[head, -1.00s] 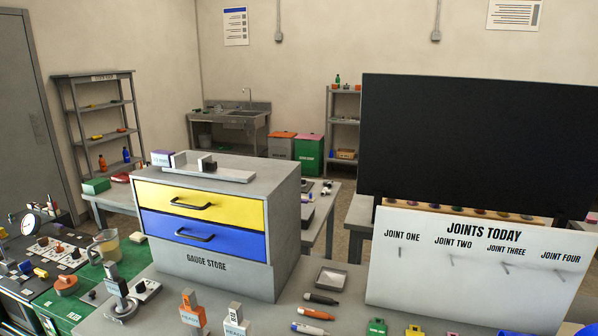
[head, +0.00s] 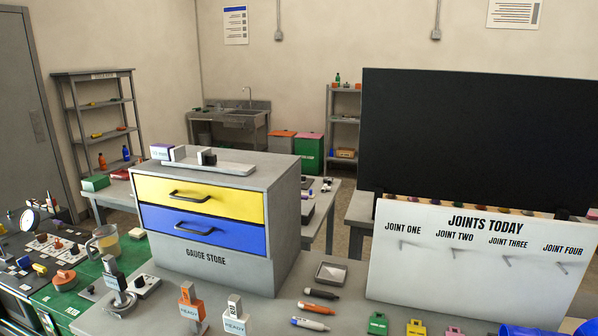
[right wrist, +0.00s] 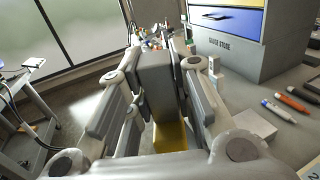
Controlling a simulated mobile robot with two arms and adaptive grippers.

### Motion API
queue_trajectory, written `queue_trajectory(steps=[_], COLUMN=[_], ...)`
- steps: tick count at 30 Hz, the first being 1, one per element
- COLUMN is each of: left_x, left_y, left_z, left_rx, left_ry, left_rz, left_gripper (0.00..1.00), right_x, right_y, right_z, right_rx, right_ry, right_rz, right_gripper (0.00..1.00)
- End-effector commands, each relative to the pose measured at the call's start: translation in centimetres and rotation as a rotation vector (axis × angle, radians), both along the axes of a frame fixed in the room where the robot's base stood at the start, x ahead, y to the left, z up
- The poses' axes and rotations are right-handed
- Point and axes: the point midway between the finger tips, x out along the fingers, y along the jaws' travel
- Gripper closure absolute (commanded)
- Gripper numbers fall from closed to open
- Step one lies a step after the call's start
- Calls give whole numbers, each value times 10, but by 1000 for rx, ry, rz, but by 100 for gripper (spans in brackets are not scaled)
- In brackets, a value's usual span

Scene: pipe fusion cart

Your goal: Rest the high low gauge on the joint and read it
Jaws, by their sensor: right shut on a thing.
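In the right wrist view my right gripper (right wrist: 165,90) is shut on a dark grey block (right wrist: 155,80) with a yellow part (right wrist: 170,136) below it; I cannot tell for certain whether this is the high low gauge. In the head view several upright tools stand on the bench, among them an orange one (head: 188,302) and a white-grey one (head: 235,312), both with READY labels. The joint is not clearly identifiable in these views. My left gripper is not in view.
The gauge store (head: 207,258) has a yellow drawer (head: 200,196) and a blue drawer (head: 195,228), both shut. A white JOINTS TODAY board (head: 470,265) stands to the right below a black panel (head: 470,140). Markers (head: 318,307) and a small tray (head: 331,273) lie between.

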Motion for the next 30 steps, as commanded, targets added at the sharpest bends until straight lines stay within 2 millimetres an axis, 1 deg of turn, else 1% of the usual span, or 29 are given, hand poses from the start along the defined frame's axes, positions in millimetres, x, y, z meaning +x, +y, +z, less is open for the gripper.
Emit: queue_trajectory(steps=[1,6,11,13,17,21,27,30], left_x=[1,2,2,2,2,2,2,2], left_y=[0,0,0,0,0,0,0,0], left_z=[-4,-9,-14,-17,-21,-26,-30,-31], left_rx=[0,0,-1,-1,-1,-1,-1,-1], left_ry=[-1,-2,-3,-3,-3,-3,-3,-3], left_rz=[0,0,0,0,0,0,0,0], left_gripper=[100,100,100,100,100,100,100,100], right_x=[4,15,21,21,18,11,3,-1], right_y=[-5,-27,-53,-67,-95,-130,-163,-174], right_z=[-7,-23,-42,-51,-69,-91,-119,-128], right_rx=[8,11,8,4,-6,-18,-16,-15], right_ry=[4,0,1,3,14,27,24,23], right_rz=[-44,-196,-350,-420,-552,-691,-819,-861], right_gripper=[100,100,100,100,100,100,100,100])
